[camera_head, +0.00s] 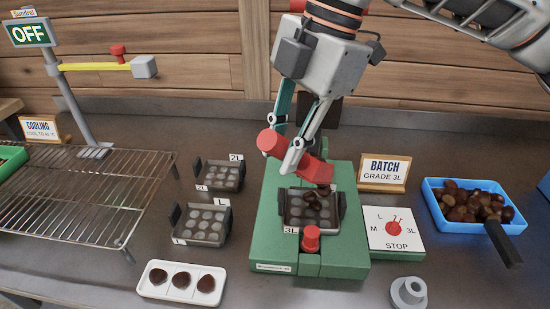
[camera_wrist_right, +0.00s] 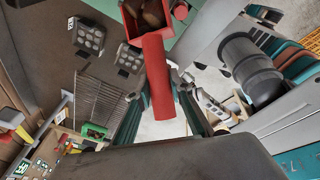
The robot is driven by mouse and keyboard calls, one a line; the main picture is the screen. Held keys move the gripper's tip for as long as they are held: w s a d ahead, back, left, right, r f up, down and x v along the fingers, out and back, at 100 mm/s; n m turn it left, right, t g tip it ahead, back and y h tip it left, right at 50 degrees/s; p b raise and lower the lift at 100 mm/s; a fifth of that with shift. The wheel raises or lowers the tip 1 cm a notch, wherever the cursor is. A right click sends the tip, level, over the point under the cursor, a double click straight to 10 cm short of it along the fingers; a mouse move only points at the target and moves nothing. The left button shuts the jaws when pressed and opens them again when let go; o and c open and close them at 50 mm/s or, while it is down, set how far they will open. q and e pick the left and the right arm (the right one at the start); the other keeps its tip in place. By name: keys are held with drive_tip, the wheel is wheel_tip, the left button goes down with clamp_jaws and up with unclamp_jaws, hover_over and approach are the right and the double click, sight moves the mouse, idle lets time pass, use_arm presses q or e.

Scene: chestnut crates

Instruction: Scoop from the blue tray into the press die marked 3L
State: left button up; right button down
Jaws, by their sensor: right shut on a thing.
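My right gripper (camera_head: 295,150) is shut on the handle of a red scoop (camera_head: 270,143), tilted with its head low over the press. The scoop also shows in the right wrist view (camera_wrist_right: 158,85). Brown chestnuts (camera_wrist_right: 150,14) show at its head there. The press die marked 3L (camera_head: 296,217) is a dark, cupped plate on the green press (camera_head: 268,225). Several dark chestnuts (camera_head: 316,203) show at the die, just below the scoop; which are resting and which falling, I cannot tell. The blue tray (camera_head: 457,227) at the right holds many chestnuts. My left gripper is out of view.
Dies marked 2L (camera_head: 203,184) and L (camera_head: 187,236) lie left of the press, beside a wire rack (camera_head: 90,190). A white tray (camera_head: 152,289) holds three brown pieces. A dial plate (camera_head: 385,243) reading STOP and a grey ring piece (camera_head: 408,292) are at the right.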

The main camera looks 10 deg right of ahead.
drive_tip(key=shift+w+d+r+g+y, duration=0.7)
drive_tip(key=shift+w+d+r+y, duration=0.25)
drive_tip(key=shift+d, duration=0.25)
drive_tip(key=shift+w+d+r+m+g+y+p, duration=0.15)
drive_tip(key=shift+w+d+r+g+y+p, duration=0.25)
drive_tip(key=shift+d+y, duration=0.35)
drive_tip(key=shift+w+d+r+m+g+y+p, duration=0.2)
drive_tip(key=shift+w+d+r+g+y, duration=0.25)
drive_tip(key=shift+w+d+y, duration=0.25)
drive_tip(key=shift+s, duration=0.15)
